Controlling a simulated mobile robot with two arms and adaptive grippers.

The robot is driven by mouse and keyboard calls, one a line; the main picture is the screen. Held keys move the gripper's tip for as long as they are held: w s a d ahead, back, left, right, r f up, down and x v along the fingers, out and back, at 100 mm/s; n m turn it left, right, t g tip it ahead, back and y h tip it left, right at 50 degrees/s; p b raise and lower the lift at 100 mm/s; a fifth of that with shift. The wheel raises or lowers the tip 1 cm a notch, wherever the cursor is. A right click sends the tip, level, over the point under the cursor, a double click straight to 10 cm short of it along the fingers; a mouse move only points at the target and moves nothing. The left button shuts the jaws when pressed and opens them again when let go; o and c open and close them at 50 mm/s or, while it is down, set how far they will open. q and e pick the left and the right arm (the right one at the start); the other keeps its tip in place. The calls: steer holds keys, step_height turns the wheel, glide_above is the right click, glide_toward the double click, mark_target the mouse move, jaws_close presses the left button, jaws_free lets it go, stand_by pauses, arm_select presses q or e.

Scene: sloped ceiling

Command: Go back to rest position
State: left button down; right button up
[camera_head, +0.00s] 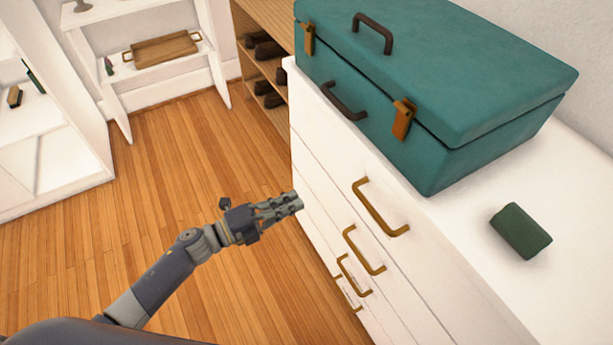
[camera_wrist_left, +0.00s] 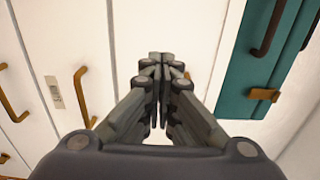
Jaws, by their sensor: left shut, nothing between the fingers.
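My left gripper (camera_head: 292,204) reaches in from the lower left in the head view, in front of the white drawer unit (camera_head: 335,150). Its fingers are shut with nothing between them. In the left wrist view the closed fingertips (camera_wrist_left: 160,62) point toward the white drawer fronts. I cannot tell from this whether they touch the fronts. My right gripper is not in view.
A closed teal case (camera_head: 480,75) and a dark green block (camera_head: 521,231) rest on the white top. Brass handles (camera_head: 380,207) stick out from the drawers. A shoe rack (camera_head: 265,60) and white shelves (camera_head: 50,125) stand farther back. Wooden floor (camera_head: 170,155) is clear between.

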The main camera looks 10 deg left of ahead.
arm_select(q)
steer(key=s+a+f+n+y+p, duration=0.1)
steer(key=s+a+f+n+y, duration=0.25)
steer(key=f+n, duration=0.4)
steer(key=s+a+f+n+y, duration=0.2)
steer(key=a+f+n+y, duration=0.25)
steer(key=f, duration=0.65)
steer(key=s+a+f+n+y+p, duration=0.15)
steer(key=a+f+n+y, duration=0.3)
steer(key=f, duration=0.45)
steer(key=s+f+n+g, duration=0.3)
steer(key=s+f, duration=0.2)
steer(key=s, duration=0.6)
steer(key=s+a+f+n+g+y, duration=0.1)
steer(key=s+f+n+g, duration=0.2)
steer(key=s, duration=0.9)
steer(key=s+f+n+g+y, duration=0.1)
steer(key=s+f+n+g, duration=0.2)
steer(key=s+f, duration=0.4)
steer(key=s+n, duration=0.1)
steer(key=s, duration=0.3)
steer(key=shift+s+a+f+g+p, duration=0.15)
steer(key=shift+s+a+g+p, duration=0.1)
steer(key=shift+s+g+p, duration=0.1)
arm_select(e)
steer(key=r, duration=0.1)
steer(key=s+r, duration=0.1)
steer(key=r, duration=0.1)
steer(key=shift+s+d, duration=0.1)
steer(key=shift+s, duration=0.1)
